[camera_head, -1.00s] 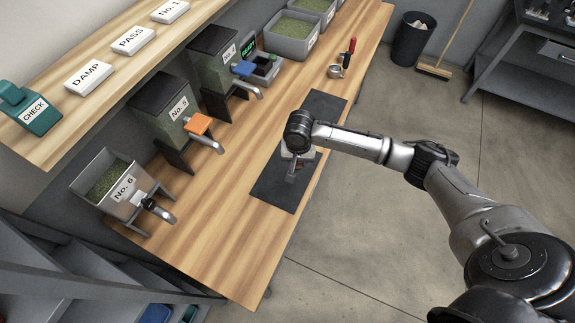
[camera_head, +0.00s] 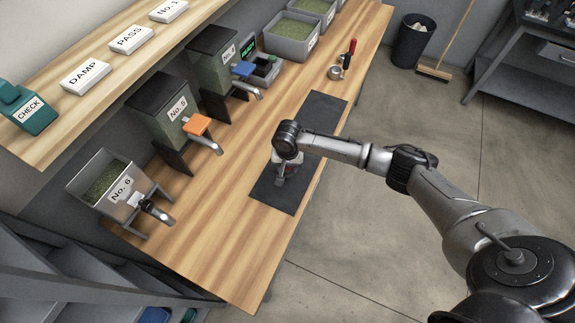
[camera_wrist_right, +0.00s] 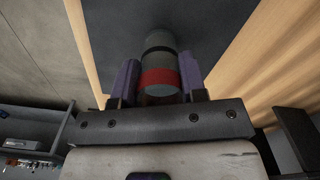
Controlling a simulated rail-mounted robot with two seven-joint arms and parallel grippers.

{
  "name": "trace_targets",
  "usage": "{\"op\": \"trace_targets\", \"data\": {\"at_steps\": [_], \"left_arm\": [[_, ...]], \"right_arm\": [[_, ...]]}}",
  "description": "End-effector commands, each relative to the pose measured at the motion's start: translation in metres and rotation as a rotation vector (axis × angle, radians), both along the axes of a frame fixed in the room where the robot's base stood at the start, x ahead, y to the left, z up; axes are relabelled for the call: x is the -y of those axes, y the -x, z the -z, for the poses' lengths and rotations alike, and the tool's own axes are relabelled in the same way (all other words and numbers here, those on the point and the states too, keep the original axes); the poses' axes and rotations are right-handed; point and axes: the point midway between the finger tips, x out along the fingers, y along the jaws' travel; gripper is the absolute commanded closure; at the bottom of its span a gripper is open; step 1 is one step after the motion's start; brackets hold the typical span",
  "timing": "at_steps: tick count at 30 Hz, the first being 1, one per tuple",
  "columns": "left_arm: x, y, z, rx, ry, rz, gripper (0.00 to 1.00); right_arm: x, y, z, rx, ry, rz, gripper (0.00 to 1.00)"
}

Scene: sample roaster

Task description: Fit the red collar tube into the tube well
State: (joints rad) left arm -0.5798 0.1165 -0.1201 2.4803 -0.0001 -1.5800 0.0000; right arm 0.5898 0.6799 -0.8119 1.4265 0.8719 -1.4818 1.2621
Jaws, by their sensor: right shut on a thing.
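The red collar tube (camera_wrist_right: 160,60) is a grey cylinder with a red band near one end and a dark band further along, seen in the right wrist view. My right gripper (camera_wrist_right: 160,82) is shut on it, with a purple-grey finger on each side. In the head view my right gripper (camera_head: 281,180) hangs over the dark mat on the bench, and the tube is too small or hidden to make out there. I cannot pick out the tube well in either view. My left gripper is not in view.
The dark mat (camera_head: 313,112) lies along the bench's front edge. Hopper No. 6 (camera_head: 123,200), hopper No. 5 (camera_head: 170,110) and a red-handled tool (camera_head: 349,52) stand on the bench (camera_head: 225,245). The bench's near end is clear. A bin (camera_head: 413,42) stands on the floor.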

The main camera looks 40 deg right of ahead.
Motion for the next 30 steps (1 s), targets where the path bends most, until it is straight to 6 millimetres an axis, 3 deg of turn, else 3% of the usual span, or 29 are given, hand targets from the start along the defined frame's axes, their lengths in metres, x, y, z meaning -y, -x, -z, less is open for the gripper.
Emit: {"op": "trace_targets", "data": {"at_steps": [8,9,16,25,30], "left_arm": [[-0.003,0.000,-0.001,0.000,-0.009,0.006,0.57],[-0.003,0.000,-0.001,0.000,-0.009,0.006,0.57],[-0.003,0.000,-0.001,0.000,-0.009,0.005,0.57],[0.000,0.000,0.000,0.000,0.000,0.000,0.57],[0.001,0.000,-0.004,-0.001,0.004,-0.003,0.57]], "right_arm": [[0.000,0.000,0.002,0.000,0.000,0.000,0.85],[0.000,0.000,0.002,0.001,-0.001,0.000,0.59],[0.000,0.000,0.002,0.001,-0.001,0.000,0.37],[0.000,-0.001,0.000,0.002,0.001,0.000,0.35],[0.001,-0.001,-0.020,0.004,0.000,0.000,0.35]]}}
